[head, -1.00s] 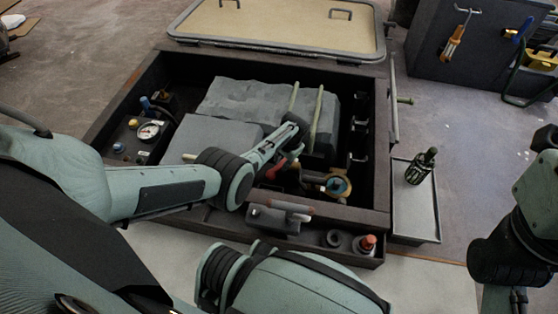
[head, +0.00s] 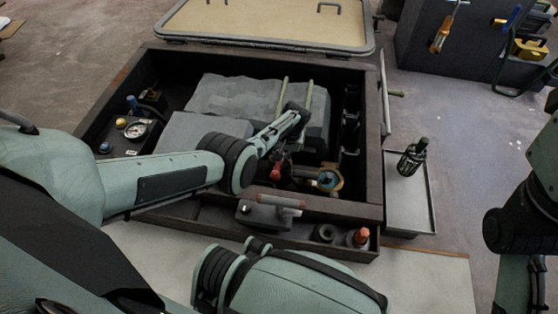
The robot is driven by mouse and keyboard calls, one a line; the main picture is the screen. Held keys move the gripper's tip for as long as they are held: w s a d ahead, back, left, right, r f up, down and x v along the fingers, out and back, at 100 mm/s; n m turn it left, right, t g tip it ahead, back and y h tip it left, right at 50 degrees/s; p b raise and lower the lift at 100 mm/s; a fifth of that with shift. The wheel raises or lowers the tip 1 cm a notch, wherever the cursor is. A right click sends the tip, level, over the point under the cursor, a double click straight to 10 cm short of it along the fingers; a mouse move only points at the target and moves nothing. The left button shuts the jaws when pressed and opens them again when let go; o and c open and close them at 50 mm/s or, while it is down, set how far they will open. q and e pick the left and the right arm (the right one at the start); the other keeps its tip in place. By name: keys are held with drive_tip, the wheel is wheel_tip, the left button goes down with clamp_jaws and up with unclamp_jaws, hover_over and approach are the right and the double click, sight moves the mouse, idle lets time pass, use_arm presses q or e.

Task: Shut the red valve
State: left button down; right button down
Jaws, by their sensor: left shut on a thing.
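The red valve handle (head: 276,172) is inside the dark open box, near its front wall and right of my left wrist. It stands roughly up and down in the picture. My left gripper (head: 279,154) reaches in from the left, with its fingers pointing down, and is shut on the red handle. The fingers and arm hide part of the handle and the valve body. A brass fitting with a blue-grey round top (head: 327,180) is just right of the handle. My right arm shows at the right edge, but its gripper is out of view.
A gauge (head: 135,130) is at left. A dark bottle (head: 412,158) stands on the right tray (head: 408,207).

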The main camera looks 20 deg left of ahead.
use_arm(q)
drive_tip(key=shift+s, duration=0.1)
drive_tip(key=c, duration=1.4)
unclamp_jaws()
drive_tip(key=shift+d+r, duration=0.1)
drive_tip(key=shift+r, duration=0.05)
drive_tip(key=r, duration=0.3)
drive_tip(key=d+r, duration=0.1)
drive_tip(key=r, duration=0.3)
drive_tip(key=d+r, duration=0.1)
drive_tip(key=r, duration=0.3)
drive_tip(key=shift+w+r, duration=0.25)
drive_tip(key=shift+w, duration=0.1)
